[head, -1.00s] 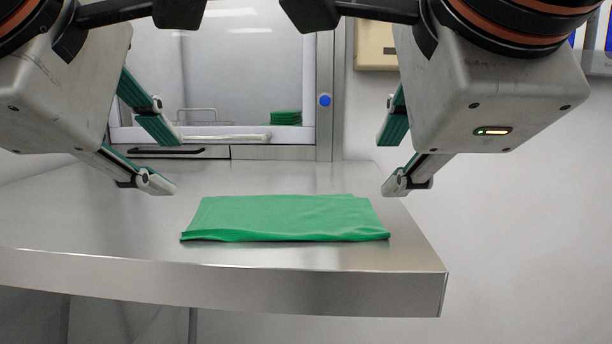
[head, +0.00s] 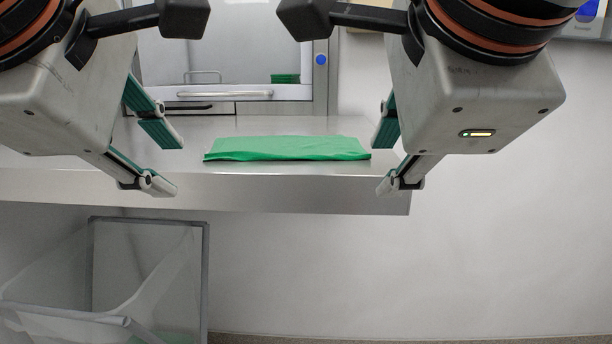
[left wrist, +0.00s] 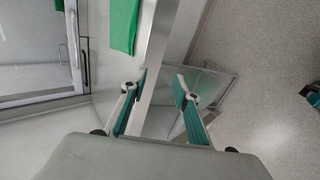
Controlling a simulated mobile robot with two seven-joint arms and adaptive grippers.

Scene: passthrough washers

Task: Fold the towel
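The green towel (head: 288,148) lies folded into a flat, wide rectangle on the steel table, close to its front edge. It also shows at the top of the left wrist view (left wrist: 124,24). My left gripper (head: 160,162) is open and empty, left of the towel and apart from it. In the left wrist view its spread fingers (left wrist: 155,85) have nothing between them. My right gripper (head: 388,160) is open and empty, right of the towel near the table's right end. Neither gripper touches the towel.
The steel table (head: 250,190) ends at a straight front edge. Behind it is a glass-fronted washer hatch (head: 235,50) with a green stack (head: 285,79) inside. A mesh-sided bin (head: 150,270) stands on the floor below left. Floor at right is clear.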

